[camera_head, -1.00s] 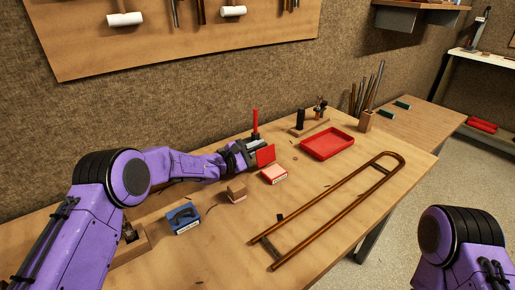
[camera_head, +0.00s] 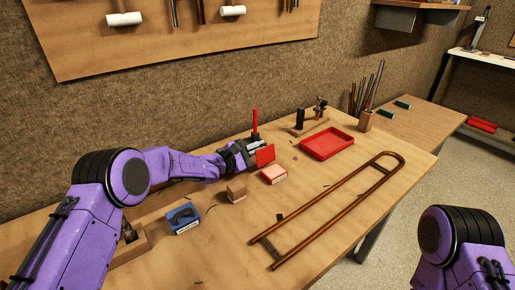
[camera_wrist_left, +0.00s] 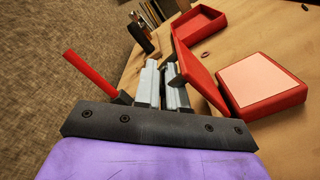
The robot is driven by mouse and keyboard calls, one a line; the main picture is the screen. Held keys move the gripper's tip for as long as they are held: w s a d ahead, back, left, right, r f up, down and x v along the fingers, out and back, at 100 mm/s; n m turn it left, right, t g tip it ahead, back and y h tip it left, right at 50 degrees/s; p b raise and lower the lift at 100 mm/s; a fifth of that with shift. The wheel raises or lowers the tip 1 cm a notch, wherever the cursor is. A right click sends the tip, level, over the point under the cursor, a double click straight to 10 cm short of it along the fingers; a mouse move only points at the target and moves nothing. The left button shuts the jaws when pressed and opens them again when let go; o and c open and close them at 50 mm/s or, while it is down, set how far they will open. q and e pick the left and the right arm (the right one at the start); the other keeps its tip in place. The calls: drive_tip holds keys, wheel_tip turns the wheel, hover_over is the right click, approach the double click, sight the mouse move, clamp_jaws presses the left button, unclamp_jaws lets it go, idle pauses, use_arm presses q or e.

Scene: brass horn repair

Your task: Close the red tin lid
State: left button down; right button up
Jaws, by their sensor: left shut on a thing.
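The red tin (camera_head: 274,175) sits on the workbench with a pale pink top face; it also shows at the right of the left wrist view (camera_wrist_left: 262,84). Its red lid (camera_head: 265,156) stands up, open, at the tin's back-left side and shows as a tilted red plate in the left wrist view (camera_wrist_left: 200,78). My left gripper (camera_head: 250,150) is at the lid's left side, shut on it; in the left wrist view the fingers (camera_wrist_left: 164,84) are close together against the lid. The exact grip is partly hidden. My right gripper is out of view.
A red-handled tool (camera_head: 255,123) stands close behind my left gripper. A red tray (camera_head: 327,151) lies to the right. A wooden block (camera_head: 236,191) and a blue box (camera_head: 184,217) are nearer left. A long brass slide (camera_head: 345,205) lies across the front right.

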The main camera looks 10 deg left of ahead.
sight(264, 150)
use_arm(q)
drive_tip(key=shift+r, duration=0.1)
idle(0.7)
drive_tip(key=shift+s+d+r+m+p, duration=0.1)
drive_tip(key=shift+s+r+m+p, duration=0.15)
drive_tip(key=shift+m, duration=0.2)
drive_tip(key=shift+d+r+m+p, duration=0.1)
drive_tip(key=shift+m+p, duration=0.2)
drive_tip(key=shift+m, duration=0.15)
drive_tip(key=shift+s+d+r+m+p, duration=0.25)
drive_tip(key=shift+m+p, duration=0.1)
drive_tip(key=shift+m, duration=0.35)
drive_tip(key=shift+s+d+r+m+p, duration=0.15)
drive_tip(key=shift+s+d+m+p, duration=0.2)
drive_tip(key=shift+m, duration=0.65)
drive_tip(key=shift+s+d+m, duration=0.35)
drive_tip(key=shift+d+m, duration=0.05)
drive_tip(key=shift+m, duration=0.5)
drive_tip(key=c, duration=1.5)
unclamp_jaws()
